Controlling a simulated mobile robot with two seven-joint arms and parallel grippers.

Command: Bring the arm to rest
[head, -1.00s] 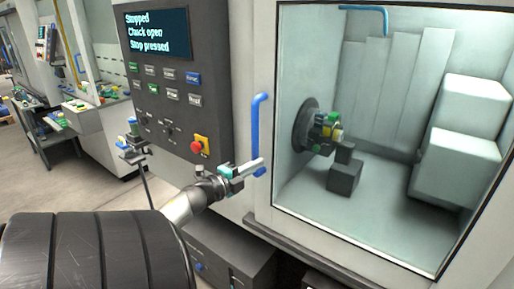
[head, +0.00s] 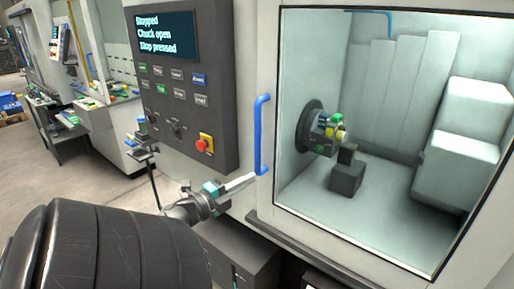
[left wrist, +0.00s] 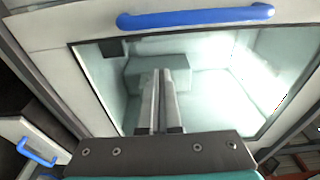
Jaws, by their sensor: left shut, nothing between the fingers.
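My left gripper (head: 248,181) is shut and empty, its pale fingers together and pointing right. In the head view its tips appear just below and left of the lower end of the blue door handle (head: 262,135). I cannot tell from this view how far apart they are. In the left wrist view the closed fingers (left wrist: 162,100) point at the machine's door window, with the blue handle (left wrist: 195,16) crossing beyond them at the top. My right gripper is not in view.
The control panel (head: 222,120) reads "Stopped, Chuck open, Stop pressed" and has a red stop button (head: 205,143). Behind the door window, a chuck (head: 312,126) shows green and yellow parts. A dark cabinet (head: 238,250) stands low below. Open floor (head: 75,180) lies at left.

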